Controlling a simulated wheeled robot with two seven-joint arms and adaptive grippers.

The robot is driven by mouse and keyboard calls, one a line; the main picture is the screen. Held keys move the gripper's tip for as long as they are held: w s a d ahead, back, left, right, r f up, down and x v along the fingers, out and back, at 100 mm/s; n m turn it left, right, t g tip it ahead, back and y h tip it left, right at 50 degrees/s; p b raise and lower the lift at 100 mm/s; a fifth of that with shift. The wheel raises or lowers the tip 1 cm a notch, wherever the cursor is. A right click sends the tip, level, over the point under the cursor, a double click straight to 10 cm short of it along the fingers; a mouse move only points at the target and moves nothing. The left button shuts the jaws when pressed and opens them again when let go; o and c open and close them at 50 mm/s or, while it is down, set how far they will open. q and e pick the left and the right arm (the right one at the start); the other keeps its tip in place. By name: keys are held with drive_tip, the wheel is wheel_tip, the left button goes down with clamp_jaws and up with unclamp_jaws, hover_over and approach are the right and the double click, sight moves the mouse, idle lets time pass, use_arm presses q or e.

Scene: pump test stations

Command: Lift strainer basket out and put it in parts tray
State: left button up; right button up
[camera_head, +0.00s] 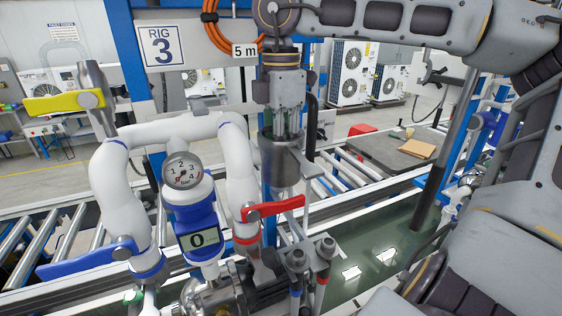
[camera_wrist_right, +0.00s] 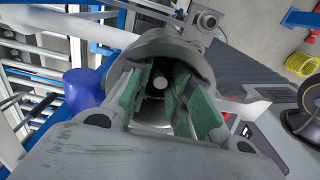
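The strainer housing (camera_head: 281,160) is an open-topped grey metal cylinder on the pipework in the middle of the head view. My right gripper (camera_head: 284,125) points straight down into its mouth. In the right wrist view the green finger pads of my right gripper (camera_wrist_right: 158,98) stand apart inside the housing rim (camera_wrist_right: 150,48). A small round grey knob (camera_wrist_right: 160,83) shows between the pads, deeper in the bore; I cannot tell whether they touch it. The strainer basket's body is hidden within the housing. My left gripper is out of view. I cannot clearly identify the parts tray.
White pipes, a pressure gauge (camera_head: 183,171), a red lever (camera_head: 272,208), a blue lever (camera_head: 88,259) and a yellow lever (camera_head: 64,103) crowd the space left of and below the housing. A dark grey flat surface (camera_head: 375,151) carries a brown piece (camera_head: 417,149) at back right.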

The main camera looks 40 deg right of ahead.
drive_tip(key=shift+f, duration=0.35)
drive_tip(key=c, duration=0.4)
drive_tip(key=shift+c, duration=0.2)
drive_tip(key=shift+r, duration=0.15)
wheel_tip(320, 180, up, 18)
drive_tip(key=shift+b, duration=0.35)
idle(0.6)
idle(0.7)
drive_tip(key=shift+r+p, duration=2.5)
drive_tip(key=shift+p, duration=0.2)
